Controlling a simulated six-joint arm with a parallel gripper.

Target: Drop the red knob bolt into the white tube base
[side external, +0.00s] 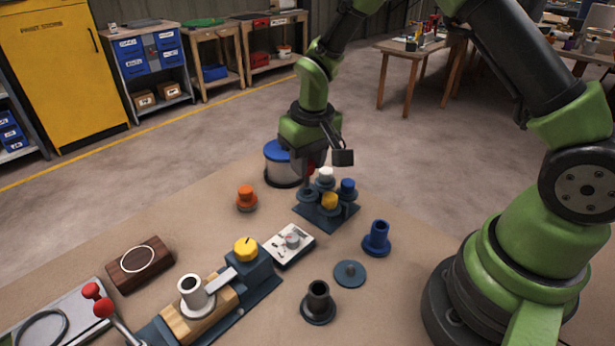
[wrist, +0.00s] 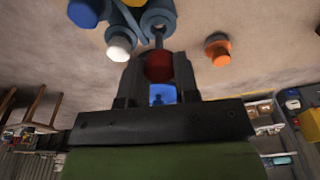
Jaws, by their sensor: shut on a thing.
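My gripper (side external: 311,168) is shut on the red knob bolt (wrist: 158,67), whose red knob sits between the fingers in the wrist view. Its grey shank points at a round blue-grey socket (wrist: 158,20) of the bolt rack. I cannot tell whether the shank tip is still inside that socket or just above it. In the side view the red knob shows only as a small patch beside the fingers. The white tube base (side external: 196,293) stands upright, open end up, on a wooden block in the clamp fixture at the lower left, well away from my gripper.
The rack (side external: 325,214) also holds white, blue and yellow knobs close to my gripper. A blue-lidded tin (side external: 284,165) stands behind; an orange knobbed part (side external: 246,198) is left. A yellow knob (side external: 246,250) and red-balled lever (side external: 103,306) rise near the tube. Blue (side external: 377,240) and black (side external: 318,302) tube bases stand right.

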